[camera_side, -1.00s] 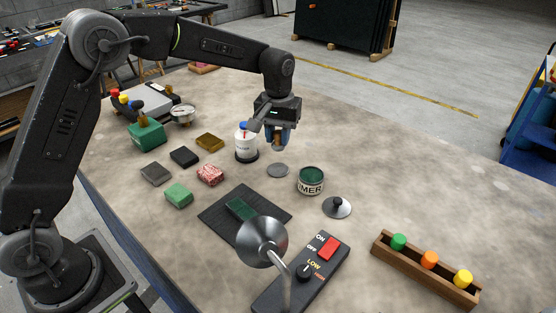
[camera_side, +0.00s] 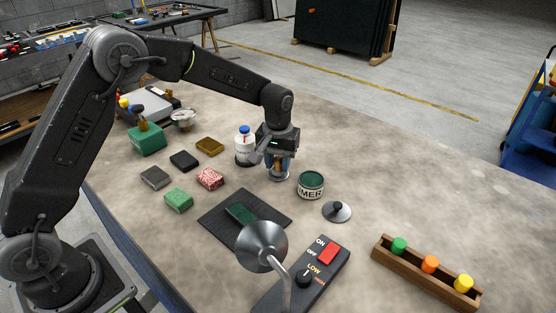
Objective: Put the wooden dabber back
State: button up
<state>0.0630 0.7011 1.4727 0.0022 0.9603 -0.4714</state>
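My gripper (camera_side: 279,168) points straight down at the middle of the bench. Its blue-grey fingers are shut on the wooden dabber (camera_side: 278,166), of which only a small tan part shows between them. The dabber is upright, directly over the small round grey disc (camera_side: 279,177) on the bench. The dabber's lower end looks to be at or just above the disc; I cannot tell whether they touch. The open tin of green primer (camera_side: 311,187) stands just right of the gripper. Its knobbed metal lid (camera_side: 337,211) lies on the bench.
A white bottle with a blue cap (camera_side: 244,146) stands close to the left of my gripper. Several coloured blocks lie further left. A dark mat (camera_side: 270,210), a lamp head (camera_side: 261,243), a switch box (camera_side: 312,275) and a wooden rack (camera_side: 425,270) are in front.

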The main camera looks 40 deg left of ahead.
aim_at(278, 159)
jog(key=o, duration=0.3)
jog(key=shift+o, duration=0.2)
notch_tip(278, 159, up, 12)
jog(key=shift+r, duration=0.2)
jog(key=s+a+r+m+t, duration=0.1)
jog(key=s+r, duration=0.3)
jog(key=s, duration=0.3)
jog(key=s+a+r+m+t, duration=0.1)
jog(key=s+r+t, duration=0.1)
jog(key=s+r, duration=0.35)
jog(key=s+a+f+m+t, duration=0.1)
jog(key=s+f, duration=0.3)
jog(key=s, duration=1.3)
jog(key=shift+s+f+m+t, duration=0.15)
jog(key=shift+s+m+t, duration=0.2)
jog(key=shift+m+t, duration=0.45)
